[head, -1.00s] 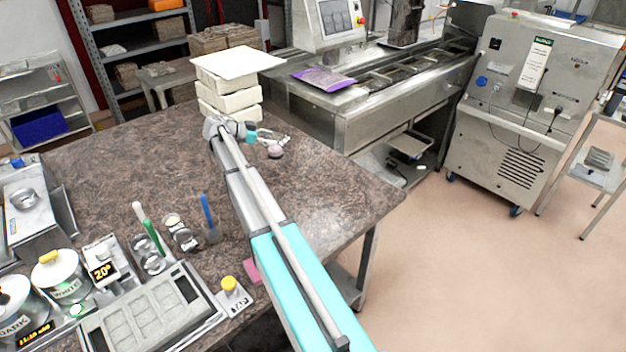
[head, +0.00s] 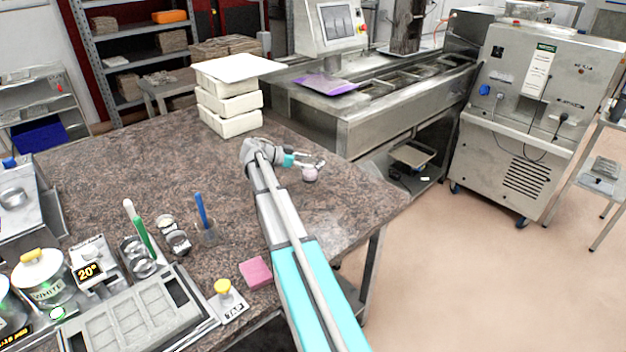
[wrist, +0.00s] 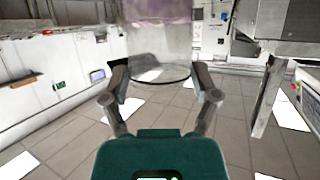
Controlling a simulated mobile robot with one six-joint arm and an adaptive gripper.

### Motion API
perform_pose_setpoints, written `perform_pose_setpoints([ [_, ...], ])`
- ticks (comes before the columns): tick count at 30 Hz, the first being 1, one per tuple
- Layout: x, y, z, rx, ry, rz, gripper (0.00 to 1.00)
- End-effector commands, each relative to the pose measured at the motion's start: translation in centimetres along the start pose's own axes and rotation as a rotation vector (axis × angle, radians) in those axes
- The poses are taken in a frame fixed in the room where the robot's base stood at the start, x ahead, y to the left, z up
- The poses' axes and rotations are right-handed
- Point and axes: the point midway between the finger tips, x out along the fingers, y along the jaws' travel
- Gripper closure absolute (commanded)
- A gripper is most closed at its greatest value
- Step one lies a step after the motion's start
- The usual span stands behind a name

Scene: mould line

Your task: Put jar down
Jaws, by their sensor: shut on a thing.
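The jar (wrist: 160,55) is clear glass with pinkish-purple contents in its upper part in the wrist view. My gripper (wrist: 160,80) is shut on it, one finger on each side. In the head view the jar (head: 310,174) looks small and pinkish, at the end of my arm over the right part of the brown stone-patterned worktop (head: 340,215). My gripper (head: 304,161) reaches it from the left. I cannot tell from the head view whether the jar's base touches the worktop.
Stacked white boxes (head: 228,106) stand at the back of the worktop. The worktop around the jar is clear.

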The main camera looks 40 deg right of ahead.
Motion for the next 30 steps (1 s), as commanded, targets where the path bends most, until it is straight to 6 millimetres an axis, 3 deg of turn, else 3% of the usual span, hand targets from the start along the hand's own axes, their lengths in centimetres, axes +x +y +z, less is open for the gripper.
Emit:
perform_pose_setpoints([
  [20,1.2,0.5,0.9,-0.001,0.0,-0.001,0.83],
  [30,2.6,0.7,3.2,-0.001,0.0,-0.002,0.83],
])
